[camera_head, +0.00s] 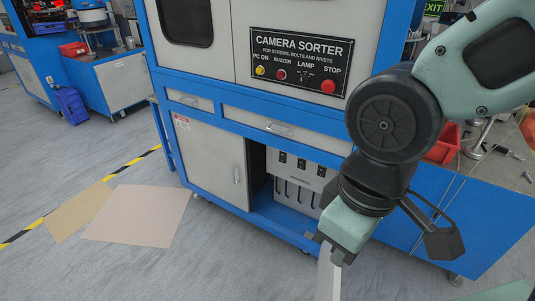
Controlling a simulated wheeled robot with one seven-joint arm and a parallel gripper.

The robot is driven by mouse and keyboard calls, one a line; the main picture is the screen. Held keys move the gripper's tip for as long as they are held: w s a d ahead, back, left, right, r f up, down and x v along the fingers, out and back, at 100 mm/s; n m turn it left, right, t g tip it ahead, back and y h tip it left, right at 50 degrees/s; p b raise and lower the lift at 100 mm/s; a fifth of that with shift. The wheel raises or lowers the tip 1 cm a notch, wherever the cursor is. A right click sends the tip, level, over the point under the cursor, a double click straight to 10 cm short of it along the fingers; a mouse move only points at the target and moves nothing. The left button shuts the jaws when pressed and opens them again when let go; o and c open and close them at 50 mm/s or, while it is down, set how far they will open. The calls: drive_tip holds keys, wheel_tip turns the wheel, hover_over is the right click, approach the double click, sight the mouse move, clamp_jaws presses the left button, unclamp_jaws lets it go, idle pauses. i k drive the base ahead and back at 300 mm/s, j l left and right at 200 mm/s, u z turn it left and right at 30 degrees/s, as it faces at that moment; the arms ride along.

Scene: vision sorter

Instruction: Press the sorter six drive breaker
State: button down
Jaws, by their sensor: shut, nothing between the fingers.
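The blue and white camera sorter (210,125) stands in front of me. In its open lower compartment is a grey panel (299,174) with a row of small black breaker switches (302,163). Any labels on them are too small to read, so I cannot tell which is the sorter six drive breaker. The right part of this compartment is partly hidden by my arm. My gripper (328,276) points down at the lower middle, to the right of and in front of the compartment. It is shut and empty, apart from the switches, and its tips reach the bottom picture edge.
A grey cabinet door (217,163) is left of the open compartment. Above are drawers and a black control plate (301,64) with a red stop button (328,86). Flat cardboard sheets (137,216) lie on the floor at left. Floor before the compartment is clear.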

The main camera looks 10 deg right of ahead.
sight(282, 158)
drive_tip(key=i+j, duration=0.3)
drive_tip(key=i+j+z, duration=0.1)
drive_tip(key=i+j, duration=0.2)
drive_tip(key=j, duration=0.2)
drive_tip(key=i+j, duration=0.25)
drive_tip(key=j, duration=0.2)
drive_tip(key=i+j+z, duration=0.15)
drive_tip(key=i+j, duration=0.15)
drive_tip(key=j, duration=0.1)
